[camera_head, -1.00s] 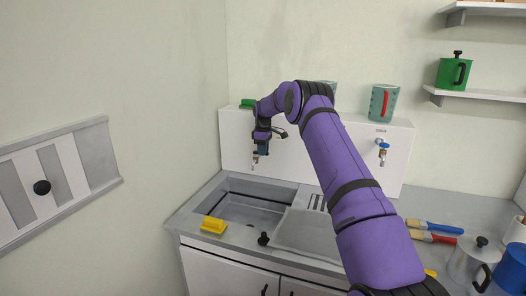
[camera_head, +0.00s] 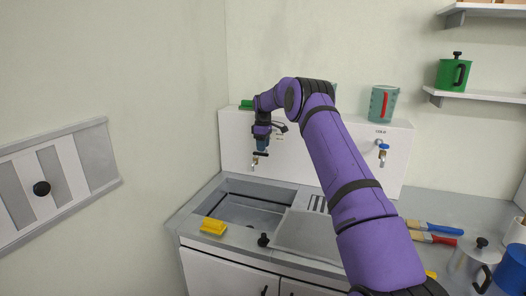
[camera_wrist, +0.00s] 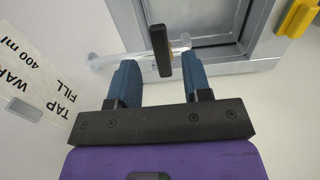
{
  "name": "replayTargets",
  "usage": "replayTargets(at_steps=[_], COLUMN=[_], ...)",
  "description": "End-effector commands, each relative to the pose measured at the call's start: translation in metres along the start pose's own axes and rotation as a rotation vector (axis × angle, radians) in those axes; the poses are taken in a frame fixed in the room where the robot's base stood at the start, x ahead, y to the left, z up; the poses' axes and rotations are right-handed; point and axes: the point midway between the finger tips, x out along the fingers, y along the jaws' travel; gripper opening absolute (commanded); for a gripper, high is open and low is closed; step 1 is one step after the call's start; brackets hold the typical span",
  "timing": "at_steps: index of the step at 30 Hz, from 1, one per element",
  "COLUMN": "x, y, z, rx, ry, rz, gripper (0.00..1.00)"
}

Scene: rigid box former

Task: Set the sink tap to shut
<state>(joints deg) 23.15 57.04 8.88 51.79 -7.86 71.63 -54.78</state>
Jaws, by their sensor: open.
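The sink tap (camera_head: 256,163) sticks out from the white back panel above the basin, at the left. Its black lever (camera_head: 261,154) shows just under my gripper (camera_head: 262,145). In the wrist view the lever (camera_wrist: 159,47) stands beyond the fingertips, between the lines of the two blue fingers, with the pale tap body behind it. My gripper (camera_wrist: 159,70) is open and empty, with a clear gap between its fingers. I cannot tell whether a fingertip touches the lever.
The sink basin (camera_head: 245,206) lies below, with a yellow object (camera_head: 213,226) on its front edge. A second tap with a blue handle (camera_head: 382,146) is on the panel at the right. A green object (camera_head: 246,104) and a teal cup (camera_head: 383,102) stand on top of the panel.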

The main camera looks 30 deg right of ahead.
Motion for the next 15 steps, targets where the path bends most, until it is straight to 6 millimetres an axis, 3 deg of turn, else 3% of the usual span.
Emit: replayTargets(at_steps=[9, 15], x=[-0.059, -0.076], y=[0.000, 0.000], z=[-0.001, 0.000], rx=[0.000, 0.000], ry=[0.001, 0.000], rz=[0.003, 0.001], gripper=[0.45, 0.45])
